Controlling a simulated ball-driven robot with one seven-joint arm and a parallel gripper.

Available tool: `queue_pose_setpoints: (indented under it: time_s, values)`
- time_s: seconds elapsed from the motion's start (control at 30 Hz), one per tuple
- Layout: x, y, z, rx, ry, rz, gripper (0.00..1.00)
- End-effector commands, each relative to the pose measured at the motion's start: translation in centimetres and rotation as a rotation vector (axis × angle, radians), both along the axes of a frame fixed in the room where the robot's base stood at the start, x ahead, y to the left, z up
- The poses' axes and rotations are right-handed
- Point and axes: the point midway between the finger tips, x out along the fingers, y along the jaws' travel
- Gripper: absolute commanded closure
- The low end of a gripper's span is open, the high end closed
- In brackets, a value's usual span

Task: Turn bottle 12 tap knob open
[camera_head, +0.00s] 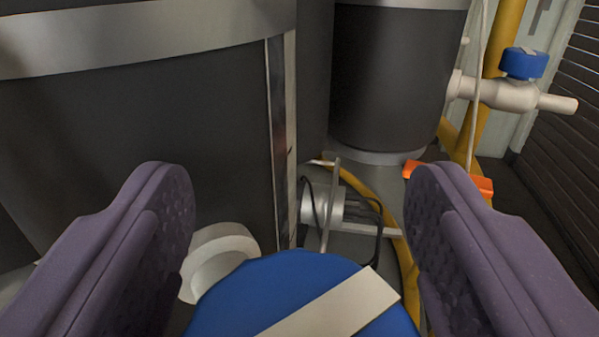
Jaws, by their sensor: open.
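A round blue tap knob (255,293) with a pale stripe across its top is at the bottom centre, cut off by the lower edge. A white tap fitting (218,257) shows behind it on the left, beside a large dark bottle (140,130). No number is readable, so I cannot tell from markings which bottle it is. My gripper (298,200) is open, with one purple finger left of the knob and one right of it. The right finger is close to the knob's edge. I cannot tell whether either finger touches it.
A second dark bottle (392,85) stands behind. A white tap (505,94) with its own blue knob (523,63) is at the upper right, near a yellow post (503,30). A metal device with cables (328,207) and an orange piece (480,184) lie low behind the fingers.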

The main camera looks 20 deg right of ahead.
Motion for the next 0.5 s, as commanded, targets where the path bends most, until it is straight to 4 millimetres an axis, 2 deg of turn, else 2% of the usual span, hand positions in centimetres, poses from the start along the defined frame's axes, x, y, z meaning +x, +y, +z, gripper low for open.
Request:
queue_pose_setpoints:
  time_s: [0.17, 0.4, 0.5]
  values:
    - [0.01, 0.0, 0.0, 0.0, 0.0, 0.0, 0.29]
    - [-0.01, 0.0, 0.0, 0.0, 0.0, 0.0, 0.8]
    - [-0.01, -0.01, 0.0, 0.0, 0.0, 0.001, 0.8]
